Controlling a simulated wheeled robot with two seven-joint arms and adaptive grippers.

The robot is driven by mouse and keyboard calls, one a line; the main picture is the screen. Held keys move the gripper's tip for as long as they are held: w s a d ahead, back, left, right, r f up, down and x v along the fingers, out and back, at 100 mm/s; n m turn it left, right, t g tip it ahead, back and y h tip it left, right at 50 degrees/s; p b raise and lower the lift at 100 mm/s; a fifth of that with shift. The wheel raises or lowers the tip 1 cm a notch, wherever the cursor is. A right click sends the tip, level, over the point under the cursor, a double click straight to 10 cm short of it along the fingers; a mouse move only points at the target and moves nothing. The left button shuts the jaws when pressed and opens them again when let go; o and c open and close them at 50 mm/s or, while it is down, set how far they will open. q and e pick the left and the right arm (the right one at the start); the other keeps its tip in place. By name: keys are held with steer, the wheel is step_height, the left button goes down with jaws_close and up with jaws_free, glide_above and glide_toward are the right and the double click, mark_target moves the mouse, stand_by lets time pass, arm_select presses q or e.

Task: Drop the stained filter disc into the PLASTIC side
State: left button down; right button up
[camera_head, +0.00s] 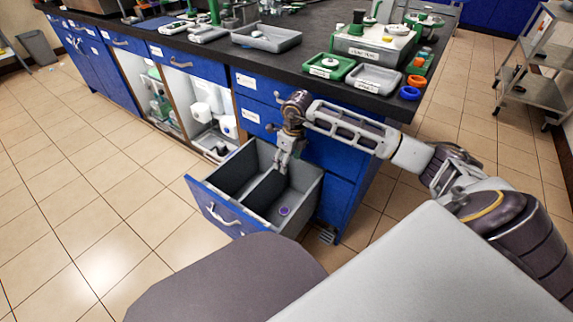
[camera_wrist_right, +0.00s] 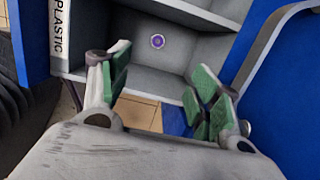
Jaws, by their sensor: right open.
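The stained filter disc (camera_head: 284,211), a small purple ring with a pale centre, lies on the floor of the right-hand compartment of the open blue drawer (camera_head: 212,205). In the right wrist view the disc (camera_wrist_right: 157,41) lies beyond the fingertips, apart from them. A label reading PLASTIC (camera_wrist_right: 59,28) is at the left end of that same compartment. My right gripper (camera_head: 284,166) is over the drawer, pointing down, open and empty; its green finger pads (camera_wrist_right: 160,76) show spread apart. My left gripper is not in view.
A grey divider (camera_wrist_right: 180,12) splits the drawer in two. The dark bench top (camera_head: 300,55) above holds a green tray (camera_head: 329,66), a grey tray (camera_head: 373,79) and coloured rings. A metal cart (camera_head: 535,75) stands at right.

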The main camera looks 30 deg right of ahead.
steer(key=r, duration=0.3)
steer(key=shift+s+d+r, duration=0.15)
steer(key=shift+d, duration=0.1)
